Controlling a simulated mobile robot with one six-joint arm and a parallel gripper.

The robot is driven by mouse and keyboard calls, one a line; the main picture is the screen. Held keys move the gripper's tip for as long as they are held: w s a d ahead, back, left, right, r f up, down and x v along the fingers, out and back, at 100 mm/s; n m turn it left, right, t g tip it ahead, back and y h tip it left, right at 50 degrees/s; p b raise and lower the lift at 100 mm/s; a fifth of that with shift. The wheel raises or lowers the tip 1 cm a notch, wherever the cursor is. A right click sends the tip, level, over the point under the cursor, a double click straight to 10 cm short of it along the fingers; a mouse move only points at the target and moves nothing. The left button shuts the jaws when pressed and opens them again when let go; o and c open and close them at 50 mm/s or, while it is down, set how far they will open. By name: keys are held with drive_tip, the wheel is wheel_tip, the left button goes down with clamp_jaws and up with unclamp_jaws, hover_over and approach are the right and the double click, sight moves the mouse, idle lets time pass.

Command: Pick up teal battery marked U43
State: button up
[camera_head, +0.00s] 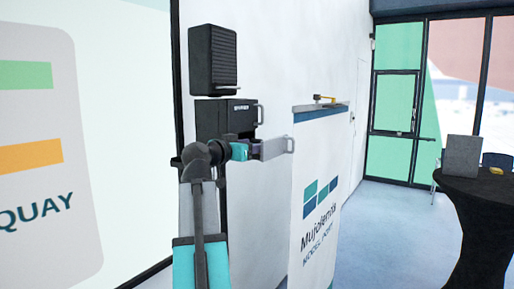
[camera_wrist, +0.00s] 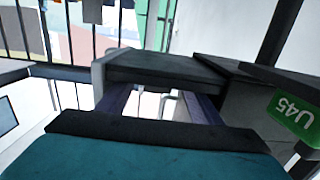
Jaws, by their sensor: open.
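My gripper (camera_head: 250,148) is at the dark cabinet (camera_head: 214,121) on the white wall, beside its pulled-out grey part with a handle (camera_head: 274,148). In the wrist view my gripper (camera_wrist: 163,100) has two bluish-purple fingers apart, with nothing seen held between them. A dark slab with a grey end (camera_wrist: 160,68) lies across, just beyond the fingertips. A green label reading U45 (camera_wrist: 294,114) sits upside down on a dark face at the right. I cannot make out a teal battery marked U43; the teal at the bottom of the wrist view looks like my gripper's body.
A black ribbed box (camera_head: 213,60) hangs above the cabinet. A dark round table (camera_head: 485,190) stands far right. Blue floor (camera_head: 400,230) is clear between.

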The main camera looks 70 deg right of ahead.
idle(0.3)
drive_tip(key=c, duration=0.8)
drive_tip(key=shift+r, duration=0.1)
drive_tip(key=shift+r+b, duration=1.55)
drive_tip(key=shift+r, duration=7.4)
